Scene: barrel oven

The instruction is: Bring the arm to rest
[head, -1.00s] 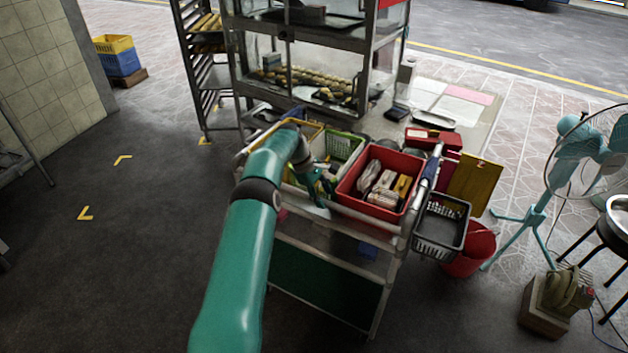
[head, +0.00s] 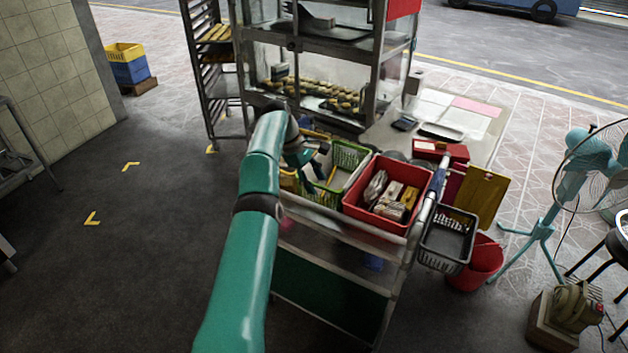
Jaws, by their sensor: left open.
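My left arm comes up from the bottom of the head view in teal. My left gripper (head: 308,176) is above the left part of the cart (head: 330,238), over or beside the green basket (head: 350,158). Its fingers are small and dark, and they stand apart with nothing seen between them. Part of the yellow crate (head: 290,182) is hidden behind the arm. My right gripper is not in view.
A red crate (head: 388,218) with packets sits right of the green basket. A dark basket (head: 446,242) hangs at the cart's right end above a red bucket (head: 478,262). A glass display case (head: 310,75) stands behind.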

